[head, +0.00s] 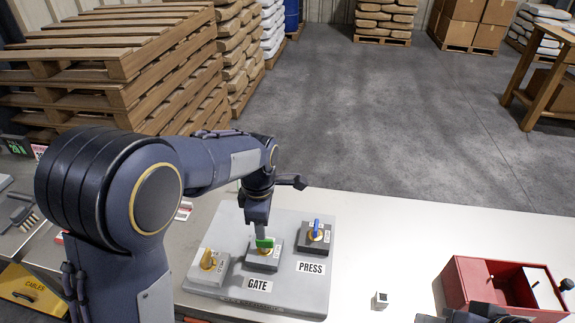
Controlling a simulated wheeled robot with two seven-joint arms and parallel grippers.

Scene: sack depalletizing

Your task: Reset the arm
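My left arm comes in from the left and bends down over a grey control panel (309,285) on the table. My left gripper (260,222) points down at the middle switch, just above or touching its green handle (264,243). Its fingers are too small and dark to tell whether they grip the handle. To the left is a switch with a yellow handle (208,259); to the right is one with a blue handle (317,226). Labels on the panel read GATE and PRESS. Dark parts, perhaps of my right arm, show at the bottom right edge; the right gripper cannot be made out.
A red box (468,287) stands at the right of the white table (400,235). A small white cube (381,300) lies left of it. A yellow CABLES bin (32,291) is at the lower left. Wooden pallets (110,60) are stacked beyond. The tabletop right of the panel is mostly clear.

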